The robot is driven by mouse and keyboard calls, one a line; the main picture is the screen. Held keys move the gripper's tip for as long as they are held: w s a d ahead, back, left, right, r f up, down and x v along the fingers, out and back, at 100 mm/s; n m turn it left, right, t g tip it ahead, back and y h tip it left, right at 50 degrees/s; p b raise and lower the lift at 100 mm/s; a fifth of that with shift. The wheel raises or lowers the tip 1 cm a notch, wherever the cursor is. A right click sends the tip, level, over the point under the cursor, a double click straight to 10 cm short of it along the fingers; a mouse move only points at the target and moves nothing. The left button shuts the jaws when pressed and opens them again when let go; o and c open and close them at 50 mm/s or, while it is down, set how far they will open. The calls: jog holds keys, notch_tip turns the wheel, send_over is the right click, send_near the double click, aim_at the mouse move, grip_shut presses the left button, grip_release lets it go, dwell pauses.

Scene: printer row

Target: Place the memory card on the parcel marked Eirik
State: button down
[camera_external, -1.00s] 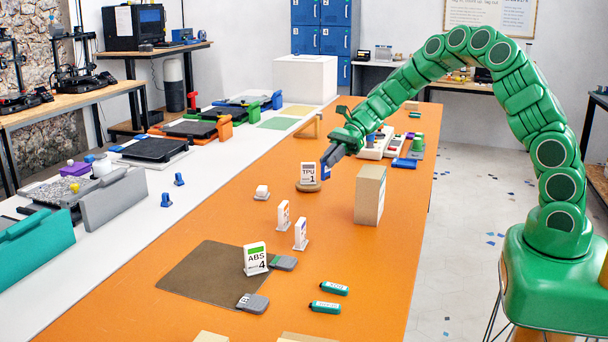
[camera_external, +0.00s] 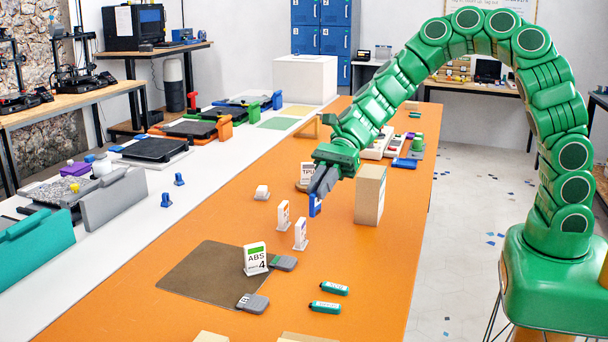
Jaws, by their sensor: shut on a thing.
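My gripper (camera_external: 320,190) is shut on a small blue piece with a pale mark, which I take to be the memory card (camera_external: 314,205). It holds the card above the orange table, left of a tall cardboard box (camera_external: 370,196). The jaws hide part of the card. I can read no name on that box. Two more cardboard tops, one at the lower left (camera_external: 210,337) and one beside it (camera_external: 305,338), are cut off by the bottom edge. I cannot tell which parcel is marked Eirik.
White stand-up tags (camera_external: 283,215), an ABS 4 sign (camera_external: 255,259), grey pieces (camera_external: 252,303) and teal sticks (camera_external: 325,307) stand or lie towards the front, around a brown mat (camera_external: 205,275). A TPU sign (camera_external: 305,173) is partly behind my gripper.

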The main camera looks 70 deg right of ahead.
jog(key=s+a+r+n+g, duration=0.2)
jog(key=s+a+g, duration=0.1)
jog(key=s+a, duration=1.4)
send_over(310, 340)
jog(key=f, duration=0.9)
jog(key=shift+s+d, duration=0.15)
jog(key=shift+s, duration=0.05)
jog(key=shift+w+f, duration=0.1)
jog(key=shift+f, duration=1.75)
jog(key=c, duration=1.1)
grip_release()
jog(key=shift+f, duration=0.1)
jog(key=shift+c, duration=0.2)
